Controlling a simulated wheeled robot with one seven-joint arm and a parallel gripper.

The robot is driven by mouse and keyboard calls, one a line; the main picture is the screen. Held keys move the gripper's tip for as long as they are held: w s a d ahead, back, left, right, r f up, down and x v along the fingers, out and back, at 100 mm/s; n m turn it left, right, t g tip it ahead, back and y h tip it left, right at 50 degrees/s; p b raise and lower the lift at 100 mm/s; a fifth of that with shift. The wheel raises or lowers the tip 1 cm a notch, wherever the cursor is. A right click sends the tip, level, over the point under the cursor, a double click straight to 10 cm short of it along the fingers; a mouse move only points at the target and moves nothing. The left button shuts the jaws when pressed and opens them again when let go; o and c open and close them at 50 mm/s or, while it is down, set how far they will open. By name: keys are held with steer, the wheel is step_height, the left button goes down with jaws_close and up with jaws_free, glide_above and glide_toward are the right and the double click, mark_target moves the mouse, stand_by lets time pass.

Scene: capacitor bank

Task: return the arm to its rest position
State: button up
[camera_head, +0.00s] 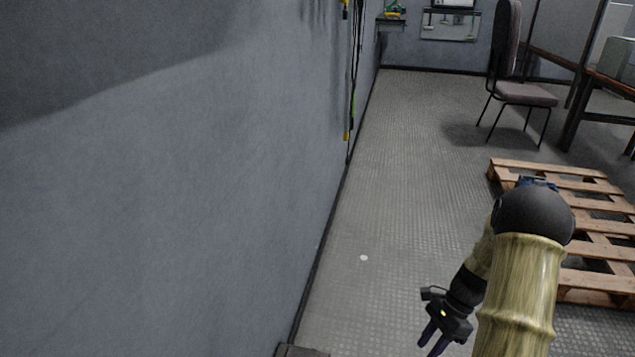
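My arm shows at the lower right, with a tan sleeve and a dark rounded joint. It bends at that joint, and its forearm points down and to the left. My gripper (431,347) is at the bottom, above the grey floor. Its two dark fingers point down and are apart, with a gap between them. Nothing shows between the fingers. The arm's base is out of view.
A grey wall (180,200) fills the left side. A wooden pallet (590,187) lies on the floor behind and right of my arm. A chair (525,94) and a desk (610,83) stand at the back right. Cables (352,80) hang on the wall. The middle floor (410,150) is clear except for a small white disc (364,258).

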steer(key=s+a+r+n+t+h+p, duration=0.25)
steer(key=a+r+n, duration=0.2)
steer(key=r, duration=0.35)
steer(key=s+a+r+n+t+h+p, duration=0.1)
steer(key=s+a+r+n+t+p, duration=0.15)
steer(key=r+n, duration=0.45)
steer(key=s+a+r+n+t+h+p, duration=0.1)
steer(key=s+a+r+n+h+p, duration=0.25)
steer(key=r, duration=0.55)
step_height(320, 180, up, 38)
steer(key=n+y+p, duration=0.1)
steer(key=y+p, duration=0.1)
steer(key=p, duration=3.5)
steer(key=shift+w+a+f, duration=0.15)
steer(key=shift+w+a, duration=0.15)
steer(key=shift+a, duration=0.15)
steer(key=shift+s, duration=0.1)
